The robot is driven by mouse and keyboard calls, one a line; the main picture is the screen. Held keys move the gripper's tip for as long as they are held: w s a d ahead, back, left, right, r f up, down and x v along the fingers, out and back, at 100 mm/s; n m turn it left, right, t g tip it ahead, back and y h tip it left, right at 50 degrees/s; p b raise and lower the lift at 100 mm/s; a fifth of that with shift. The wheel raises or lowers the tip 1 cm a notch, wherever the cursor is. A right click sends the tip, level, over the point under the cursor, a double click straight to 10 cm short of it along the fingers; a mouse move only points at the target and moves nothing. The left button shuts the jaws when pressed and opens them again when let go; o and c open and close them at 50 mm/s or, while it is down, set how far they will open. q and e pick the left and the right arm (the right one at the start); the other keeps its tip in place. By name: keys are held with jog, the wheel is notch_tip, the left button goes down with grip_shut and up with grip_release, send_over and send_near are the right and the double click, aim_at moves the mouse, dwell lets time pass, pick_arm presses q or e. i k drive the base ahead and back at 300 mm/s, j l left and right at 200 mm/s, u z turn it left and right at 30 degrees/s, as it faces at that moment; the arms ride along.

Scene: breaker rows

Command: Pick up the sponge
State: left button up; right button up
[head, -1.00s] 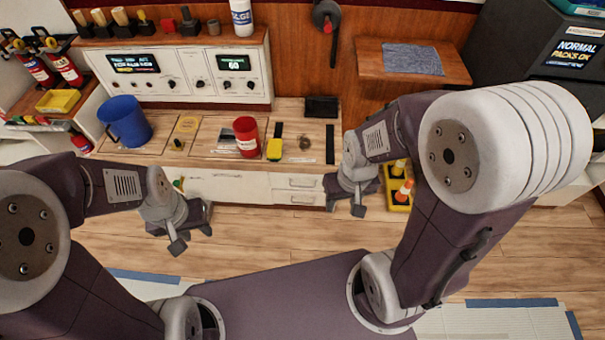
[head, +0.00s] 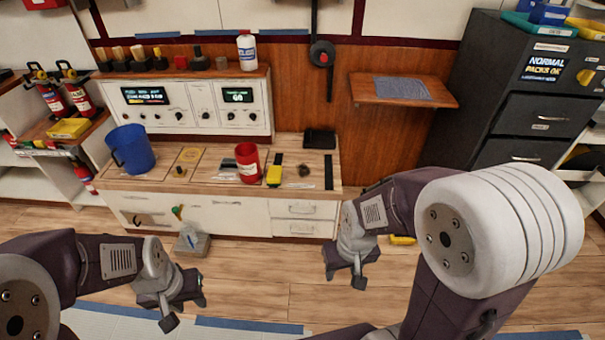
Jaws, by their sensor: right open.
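A small yellow block that looks like the sponge (head: 274,176) sits on the wooden counter (head: 222,187), just right of a red can (head: 247,163). A black strip (head: 278,158) lies behind it. My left gripper (head: 171,312) hangs over the floor in front of the cabinet, well below and left of the block; its fingers are too small to tell open from shut. My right gripper (head: 352,278) hangs over the floor, below and right of the block, open and empty. Neither gripper touches anything.
A blue bucket (head: 131,150) stands at the counter's left. A small dark clump (head: 304,170) and a black strip (head: 328,172) lie right of the block. A wall shelf (head: 366,92) juts out at right.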

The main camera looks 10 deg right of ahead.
aim_at(274, 175)
jog(key=i+l+u, duration=0.45)
jog(key=l+u, duration=0.15)
jog(key=i+l+u, duration=0.15)
jog(key=l+u, duration=0.15)
jog(key=l, duration=0.2)
jog(key=i+l+u, duration=0.15)
jog(key=l+u, duration=0.15)
jog(key=l, duration=0.15)
jog(key=l+u, duration=0.3)
jog(key=l, duration=0.2)
jog(key=i+l+u, duration=0.1)
jog(key=l+u, duration=0.25)
jog(key=l, duration=0.15)
